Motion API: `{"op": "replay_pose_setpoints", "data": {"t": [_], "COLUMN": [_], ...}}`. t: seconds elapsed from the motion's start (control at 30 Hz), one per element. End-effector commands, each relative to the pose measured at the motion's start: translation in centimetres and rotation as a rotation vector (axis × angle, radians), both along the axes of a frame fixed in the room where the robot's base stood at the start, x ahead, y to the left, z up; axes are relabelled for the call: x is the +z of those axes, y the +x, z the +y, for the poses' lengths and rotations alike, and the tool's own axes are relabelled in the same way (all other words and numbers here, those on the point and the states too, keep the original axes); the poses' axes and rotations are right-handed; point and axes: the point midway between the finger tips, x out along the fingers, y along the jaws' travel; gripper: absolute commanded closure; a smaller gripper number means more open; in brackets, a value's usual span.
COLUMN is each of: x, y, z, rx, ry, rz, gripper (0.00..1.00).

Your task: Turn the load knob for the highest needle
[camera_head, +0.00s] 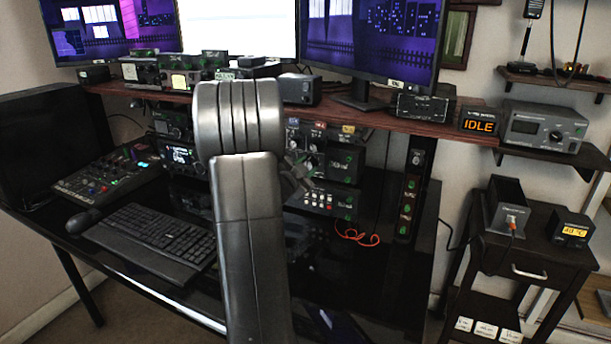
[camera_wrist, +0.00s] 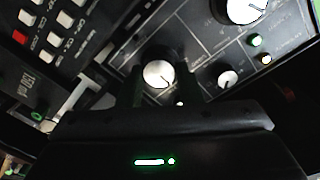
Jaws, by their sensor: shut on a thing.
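In the wrist view, my gripper (camera_wrist: 162,84) has its two dark fingers on either side of a round silver-white knob (camera_wrist: 158,73) on a black panel (camera_wrist: 195,45). The knob has a thin dark pointer line. Its label is hidden or too small to read, so I cannot tell whether it is the load knob. In the head view, my gripper (camera_head: 300,172) is at the radio gear under the shelf, mostly hidden behind my arm. No meter needle can be made out near the knob.
A larger silver knob (camera_wrist: 243,8) and a smaller knob (camera_wrist: 228,80) are on the same panel, beside green and amber lights. A keypad unit (camera_wrist: 50,35) is at left. A keyboard (camera_head: 150,240) lies on the desk. A box reading IDLE (camera_head: 479,122) stands on the shelf.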

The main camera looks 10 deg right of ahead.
Motion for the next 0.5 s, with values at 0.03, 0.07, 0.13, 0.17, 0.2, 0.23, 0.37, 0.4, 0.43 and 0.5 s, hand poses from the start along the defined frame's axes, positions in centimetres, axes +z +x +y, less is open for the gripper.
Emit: {"op": "replay_pose_setpoints", "data": {"t": [0.03,0.07,0.13,0.17,0.2,0.23,0.37,0.4,0.43,0.5], "x": [-0.39,-0.40,-0.43,-0.42,-0.38,-0.35,-0.35,-0.33,-0.32,-0.27], "y": [-0.06,-0.06,-0.07,-0.07,-0.08,-0.09,-0.07,-0.07,-0.08,-0.08], "z": [-0.06,-0.06,-0.06,-0.07,-0.07,-0.08,-0.06,-0.06,-0.06,-0.07], "rx": [-0.002,-0.002,0.000,-0.001,-0.001,-0.001,0.000,0.000,0.000,0.000], "ry": [0.033,0.054,0.100,0.121,0.144,0.161,0.225,0.241,0.252,0.275], "rz": [-0.023,-0.038,-0.068,-0.081,-0.097,-0.108,-0.150,-0.160,-0.168,-0.184], "gripper": [0.91,0.91,0.91,0.91,0.91,0.91,0.91,0.91,0.91,0.91]}}
